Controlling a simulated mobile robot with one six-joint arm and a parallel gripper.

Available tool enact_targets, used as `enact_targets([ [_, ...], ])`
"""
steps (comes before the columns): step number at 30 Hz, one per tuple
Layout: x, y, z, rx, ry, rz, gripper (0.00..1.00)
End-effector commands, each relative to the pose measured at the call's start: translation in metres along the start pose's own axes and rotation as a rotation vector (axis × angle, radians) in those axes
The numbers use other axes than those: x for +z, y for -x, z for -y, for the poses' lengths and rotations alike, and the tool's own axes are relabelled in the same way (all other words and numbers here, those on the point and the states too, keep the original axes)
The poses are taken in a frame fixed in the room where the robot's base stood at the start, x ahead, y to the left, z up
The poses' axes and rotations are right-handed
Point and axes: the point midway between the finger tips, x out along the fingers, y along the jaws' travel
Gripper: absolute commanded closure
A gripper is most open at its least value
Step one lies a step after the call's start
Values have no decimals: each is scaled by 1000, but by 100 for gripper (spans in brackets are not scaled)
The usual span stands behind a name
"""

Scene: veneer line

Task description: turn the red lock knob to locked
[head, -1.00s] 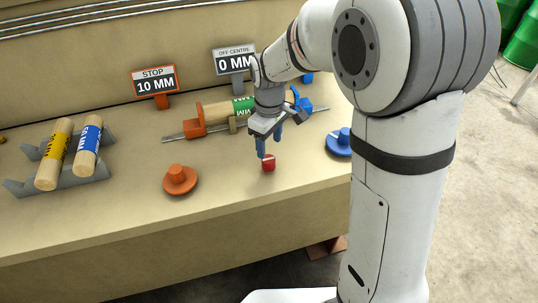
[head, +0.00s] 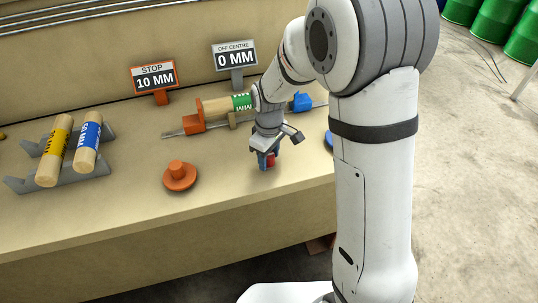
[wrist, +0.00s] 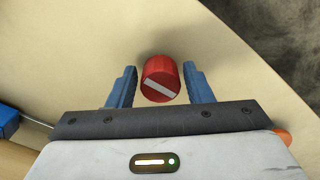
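The red lock knob (wrist: 160,78) stands on the bench top near its front edge. It is a short red cylinder with a white bar on its top face, slanting in the wrist view. In the head view the knob (head: 271,160) is partly hidden behind my gripper's fingers. My gripper (wrist: 160,88) is open, with its blue fingers on either side of the knob. A gap shows on both sides, so the fingers do not touch it. My gripper (head: 266,162) points down at the knob in the head view.
An orange knob (head: 180,177) stands to the left. A blue knob (head: 329,140) is mostly hidden behind my arm. Behind are a clamped log (head: 216,110), a STOP 10 MM sign (head: 155,78) and an OFF CENTRE 0 MM sign (head: 235,58). Two logs rest in a grey cradle (head: 30,184).

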Motion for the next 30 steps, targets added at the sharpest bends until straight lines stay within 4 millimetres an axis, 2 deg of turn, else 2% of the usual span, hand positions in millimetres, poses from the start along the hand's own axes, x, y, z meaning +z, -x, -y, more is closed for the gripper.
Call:
enact_targets([
  [1,0,0,0,0,0,0,58],
  [12,0,0,0,0,0,0,87],
  [21,0,0,0,1,-42,-1,87],
  [30,0,0,0,2,-234,-1,87],
])
